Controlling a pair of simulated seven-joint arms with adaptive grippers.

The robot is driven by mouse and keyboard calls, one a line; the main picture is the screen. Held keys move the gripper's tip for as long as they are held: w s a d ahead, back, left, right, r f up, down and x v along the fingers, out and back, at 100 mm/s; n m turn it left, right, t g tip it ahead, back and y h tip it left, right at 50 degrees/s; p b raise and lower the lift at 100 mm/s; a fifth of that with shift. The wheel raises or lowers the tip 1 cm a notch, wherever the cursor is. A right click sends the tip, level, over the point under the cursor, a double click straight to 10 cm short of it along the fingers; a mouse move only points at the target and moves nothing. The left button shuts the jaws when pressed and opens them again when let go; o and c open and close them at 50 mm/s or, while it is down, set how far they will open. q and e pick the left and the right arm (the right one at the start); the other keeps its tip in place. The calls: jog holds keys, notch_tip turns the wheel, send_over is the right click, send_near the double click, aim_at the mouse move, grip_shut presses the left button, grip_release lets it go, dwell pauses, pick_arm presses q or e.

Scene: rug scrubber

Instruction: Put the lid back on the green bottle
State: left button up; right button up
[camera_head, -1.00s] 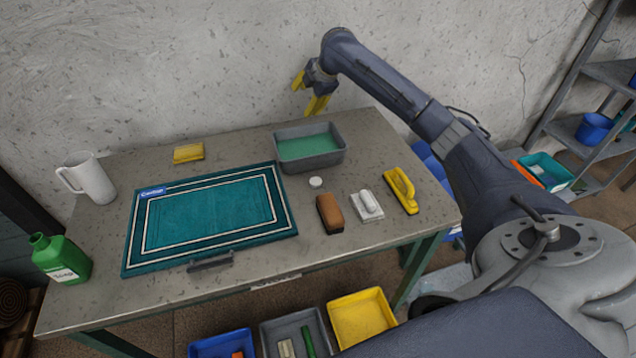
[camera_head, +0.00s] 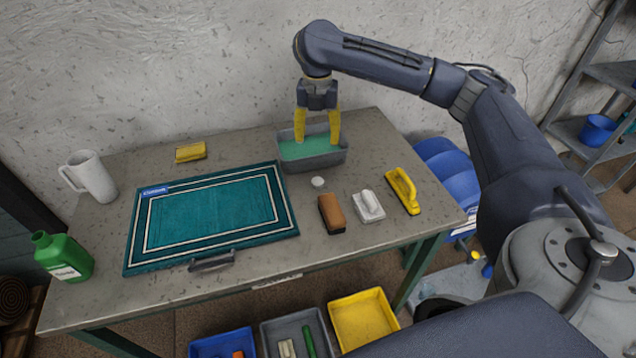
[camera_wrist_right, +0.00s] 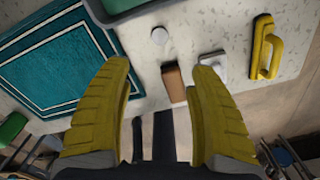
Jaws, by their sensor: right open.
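The green bottle (camera_head: 64,257) stands upright, with no lid on its neck, at the table's front left corner. A small round white lid (camera_head: 318,182) lies flat on the table just in front of the grey basin; it also shows in the right wrist view (camera_wrist_right: 159,36). My right gripper (camera_head: 317,142) points down over the basin, behind the lid, with its yellow fingers apart. In the right wrist view the fingers are spread with nothing between them, and the lid is beyond them. My left gripper is not in view.
The grey basin (camera_head: 335,163) holds green liquid. A teal rug (camera_head: 210,217) lies between bottle and lid. A brown brush (camera_head: 331,213), a white scrubber (camera_head: 368,205) and a yellow scrubber (camera_head: 403,190) sit right of the lid. A white jug (camera_head: 90,177) and yellow sponge (camera_head: 190,152) stand behind.

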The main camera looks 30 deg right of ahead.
send_over(318, 181)
notch_tip(318, 181, down, 12)
jog(key=shift+f, duration=0.15)
dwell(0.7)
jog(key=shift+f, duration=2.6)
jog(key=c, duration=1.1)
jog(key=shift+r, duration=0.1)
notch_tip(318, 181, up, 20)
jog(key=shift+f, duration=0.1)
